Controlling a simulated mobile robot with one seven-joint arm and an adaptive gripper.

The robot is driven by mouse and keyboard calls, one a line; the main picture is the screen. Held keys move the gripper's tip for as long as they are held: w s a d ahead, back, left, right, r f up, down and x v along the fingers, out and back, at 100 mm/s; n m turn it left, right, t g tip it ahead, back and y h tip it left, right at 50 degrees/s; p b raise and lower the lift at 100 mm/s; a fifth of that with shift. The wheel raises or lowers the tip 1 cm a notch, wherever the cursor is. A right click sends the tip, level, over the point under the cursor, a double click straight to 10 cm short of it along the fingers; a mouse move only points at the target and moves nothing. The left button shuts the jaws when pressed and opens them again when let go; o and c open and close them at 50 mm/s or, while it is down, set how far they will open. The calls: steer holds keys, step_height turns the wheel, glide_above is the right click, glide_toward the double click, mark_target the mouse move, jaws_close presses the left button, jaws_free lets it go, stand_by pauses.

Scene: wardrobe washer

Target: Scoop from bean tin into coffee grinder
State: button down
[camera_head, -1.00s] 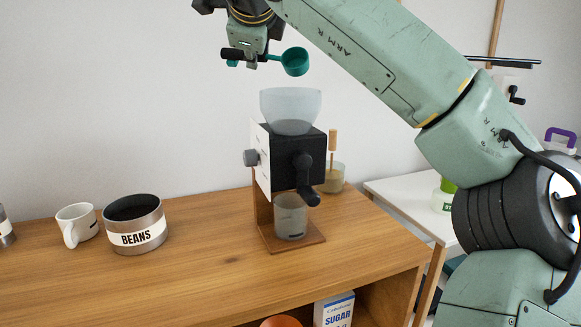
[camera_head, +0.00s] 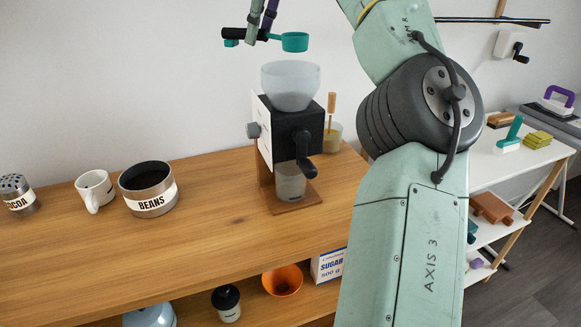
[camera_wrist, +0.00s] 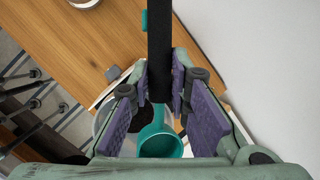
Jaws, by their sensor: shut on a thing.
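My gripper (camera_head: 263,22) is shut on the black handle (camera_head: 240,34) of a teal scoop (camera_head: 295,42). The scoop hangs a little above the translucent hopper of the coffee grinder (camera_head: 290,86), apart from it, and looks about level. In the wrist view, the purple finger pads of my gripper (camera_wrist: 164,88) flank the black handle (camera_wrist: 160,55); the scoop's cup (camera_wrist: 160,141) shows bare teal inside where visible. Dark contents show beside the cup, seemingly inside the hopper. The bean tin (camera_head: 150,203), labelled BEANS, stands on the wooden counter at left with a dark inside.
A white mug (camera_head: 94,188) and a cocoa shaker (camera_head: 17,195) stand left of the tin. A jar with a wooden-handled tool (camera_head: 333,135) is behind the grinder. The counter (camera_head: 220,235) is clear in front. A lower shelf holds a sugar box (camera_head: 328,265) and an orange bowl (camera_head: 283,280).

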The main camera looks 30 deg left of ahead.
steer(key=shift+r+p, duration=0.8)
steer(key=shift+p, duration=0.05)
steer(key=shift+r, duration=0.7)
